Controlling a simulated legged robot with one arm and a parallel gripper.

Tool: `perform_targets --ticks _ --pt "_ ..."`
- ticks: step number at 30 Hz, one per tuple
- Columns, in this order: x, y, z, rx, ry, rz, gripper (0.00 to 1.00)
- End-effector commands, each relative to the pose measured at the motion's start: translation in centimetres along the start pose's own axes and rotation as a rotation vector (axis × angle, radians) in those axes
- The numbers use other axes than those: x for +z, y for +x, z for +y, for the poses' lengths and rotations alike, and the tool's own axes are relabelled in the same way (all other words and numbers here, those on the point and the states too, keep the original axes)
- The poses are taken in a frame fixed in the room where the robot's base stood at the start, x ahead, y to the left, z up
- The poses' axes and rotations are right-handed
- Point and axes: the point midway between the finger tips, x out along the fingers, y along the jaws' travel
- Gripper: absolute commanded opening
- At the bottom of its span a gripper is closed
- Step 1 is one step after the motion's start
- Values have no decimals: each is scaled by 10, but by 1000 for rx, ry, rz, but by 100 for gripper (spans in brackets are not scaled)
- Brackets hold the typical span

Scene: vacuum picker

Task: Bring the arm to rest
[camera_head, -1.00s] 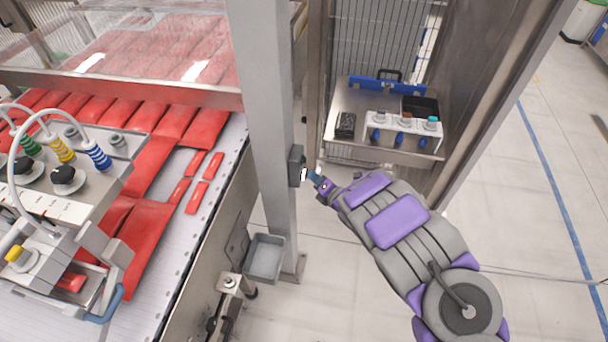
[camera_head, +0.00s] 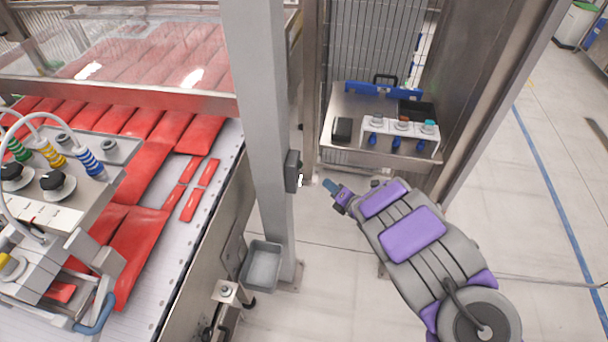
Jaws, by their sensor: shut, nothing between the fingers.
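My gripper (camera_head: 330,186) is at the end of my grey and purple arm, right of the middle of the picture. It is shut, with nothing between its fingers. It points up and to the left, a little to the right of a small dark box (camera_head: 293,171) on the grey upright post. A gap of floor shows between the fingertips and the box. The arm stretches from the lower right toward the post.
A steel shelf (camera_head: 345,103) with a white holder (camera_head: 400,135) of several suction cups stands behind my gripper. A conveyor (camera_head: 215,215) with red packs fills the left. A grey bin (camera_head: 262,266) hangs by the post (camera_head: 262,110). Open floor (camera_head: 520,240) lies to the right.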

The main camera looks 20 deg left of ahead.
Motion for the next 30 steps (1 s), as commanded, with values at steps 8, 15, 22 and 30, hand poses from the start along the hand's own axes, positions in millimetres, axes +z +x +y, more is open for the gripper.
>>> perform_targets --ticks 8,15,22,30 --pt "7 -2 -2 -16 4 -10 0" --pt "100 -52 -28 -275 127 -186 0" --pt "199 -162 -40 -565 413 -517 0" --pt "234 -306 -19 -755 859 -935 0"
